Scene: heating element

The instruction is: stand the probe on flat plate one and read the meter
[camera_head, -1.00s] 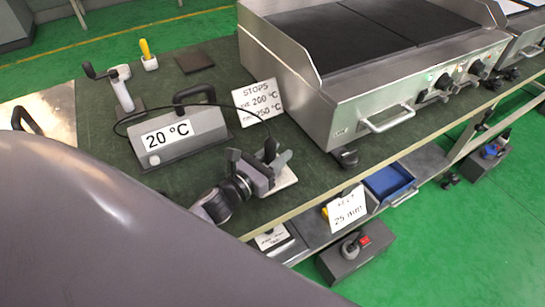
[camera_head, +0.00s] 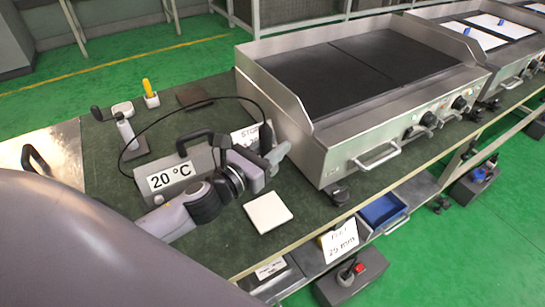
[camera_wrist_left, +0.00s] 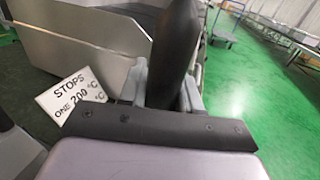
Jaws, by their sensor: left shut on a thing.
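The meter (camera_head: 185,172) is a grey box with a black handle on the green bench top, and its display reads 20 °C. My left gripper (camera_head: 272,155) is raised above the bench, beside the meter and left of the griddle front. It is shut on the dark probe handle (camera_wrist_left: 178,50), which stands up between the fingers in the wrist view. A black cable arcs from the meter to the probe. The probe's lower end is hidden. The griddle has two dark flat plates, a left one (camera_head: 310,78) and a right one (camera_head: 395,55). My right gripper is out of view.
A white square pad (camera_head: 268,212) lies bare near the bench's front edge. The steel griddle body (camera_head: 340,150) has a raised left side wall and front handle. A sign about stops (camera_wrist_left: 75,95) stands by the griddle. A yellow-handled tool (camera_head: 148,88) stands behind the meter.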

